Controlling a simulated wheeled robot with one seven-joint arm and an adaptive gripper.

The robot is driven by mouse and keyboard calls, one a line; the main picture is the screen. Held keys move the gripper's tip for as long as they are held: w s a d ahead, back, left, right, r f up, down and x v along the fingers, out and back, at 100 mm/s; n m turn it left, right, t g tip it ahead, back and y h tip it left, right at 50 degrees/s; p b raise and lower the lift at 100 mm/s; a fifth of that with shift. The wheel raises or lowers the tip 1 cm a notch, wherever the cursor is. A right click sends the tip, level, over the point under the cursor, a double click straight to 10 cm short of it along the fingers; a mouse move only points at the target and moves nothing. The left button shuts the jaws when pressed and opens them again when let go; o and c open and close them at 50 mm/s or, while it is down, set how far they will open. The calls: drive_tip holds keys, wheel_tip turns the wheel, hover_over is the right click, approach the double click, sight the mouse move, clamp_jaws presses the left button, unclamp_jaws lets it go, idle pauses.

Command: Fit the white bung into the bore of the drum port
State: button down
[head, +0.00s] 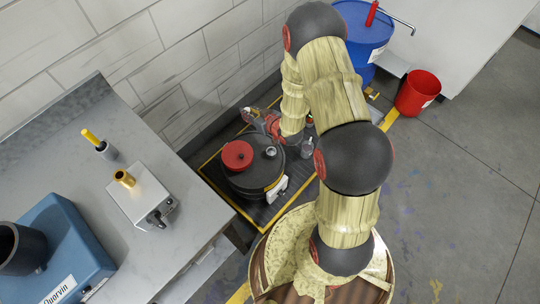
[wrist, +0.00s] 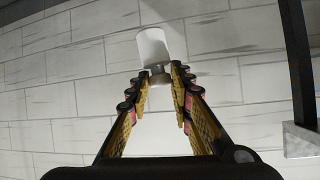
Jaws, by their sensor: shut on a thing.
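The white bung (wrist: 154,48) is in the wrist view, held at its grey neck between the fingertips of my gripper (wrist: 160,80). Its white end points away from my gripper, with the wall behind. In the head view my gripper (head: 253,114) is near the wall, at the far side of the black drum (head: 240,184); the bung is too small there to make out clearly. The drum port (head: 271,152) looks like a small silvery ring on the drum top, right of a red lid (head: 237,155). Its bore is too small to see into. The wrist view does not show the drum.
The drum stands on a dark mat with yellow edging (head: 204,167). A small clear bottle (head: 307,149) stands right of it. A blue barrel (head: 362,35) and red bucket (head: 418,93) are at the back right. A grey bench (head: 62,165) fills the left.

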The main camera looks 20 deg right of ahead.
drive_tip(key=w+d+f+n+y, duration=0.1)
drive_tip(key=w+d+f+y, duration=0.15)
drive_tip(key=f, duration=0.35)
drive_tip(key=n+g+y, duration=0.2)
drive_tip(key=n+y, duration=0.1)
hover_over(274, 149)
drive_tip(key=s+a, duration=0.1)
drive_tip(key=s, duration=0.1)
wheel_tip(274, 149, down, 15)
drive_tip(key=shift+g, duration=0.3)
drive_tip(key=shift+f+b, duration=2.55)
drive_tip(key=shift+f, duration=2.85)
drive_tip(key=c, duration=1.6)
unclamp_jaws()
drive_tip(key=shift+r, duration=0.1)
drive_tip(key=shift+s, duration=0.1)
